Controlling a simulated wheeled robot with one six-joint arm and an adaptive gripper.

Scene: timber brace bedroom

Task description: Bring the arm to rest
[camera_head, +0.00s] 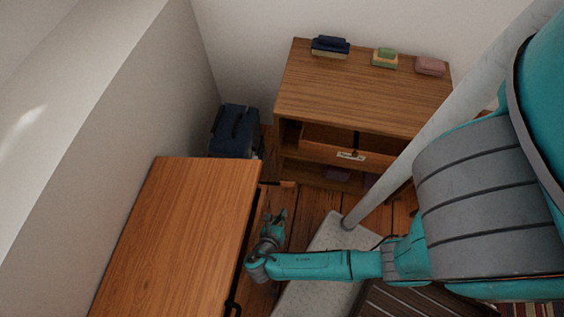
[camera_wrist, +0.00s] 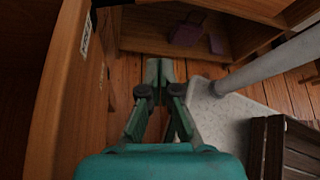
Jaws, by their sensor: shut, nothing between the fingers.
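My gripper (camera_head: 274,218) shows in the head view beside the right edge of the near wooden cabinet (camera_head: 185,225), above the floor. Its fingers are shut and empty. In the wrist view my gripper (camera_wrist: 159,72) points away over the floorboards, its fingertips together at the middle. My teal arm stretches in from the right of the head view. It is bent at the wrist next to the cabinet's edge.
A wooden dresser (camera_head: 345,95) has a partly open labelled drawer (camera_head: 345,150) and folded stacks (camera_head: 330,46) on top. A dark blue bag (camera_head: 235,131) stands in the corner. A pale slanted post (camera_head: 430,130) and a slatted crate (camera_wrist: 285,148) stand to the right.

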